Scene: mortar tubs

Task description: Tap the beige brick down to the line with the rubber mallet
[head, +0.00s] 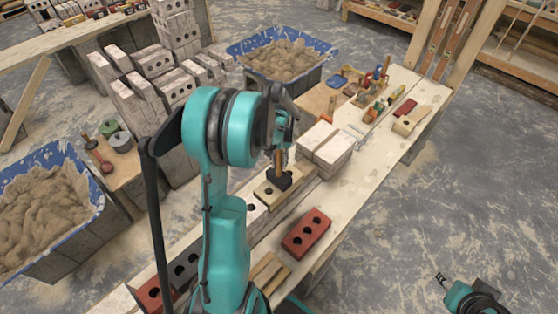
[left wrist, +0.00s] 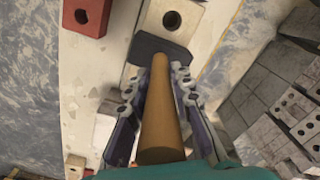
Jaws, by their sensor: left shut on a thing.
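The beige brick (head: 262,194) lies in the row along the workbench, partly hidden by the mallet. It also shows in the left wrist view (left wrist: 150,17), with a round hole beside the mallet head. The rubber mallet has a black head (head: 282,181) and a wooden handle (left wrist: 162,115). My left gripper (head: 281,150) is shut on the handle, with a finger on each side of it. The head is over or on the beige brick; I cannot tell whether they touch. My right gripper (head: 441,279) is far off at the lower right, small, its fingers unclear.
A red brick (head: 306,233) with holes lies on the bench front, right of my left arm. Pale blocks (head: 326,148) stand just beyond the mallet. Tools (head: 375,85) lie farther back. Mortar tubs stand behind (head: 280,58) and left (head: 45,205). The floor at right is clear.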

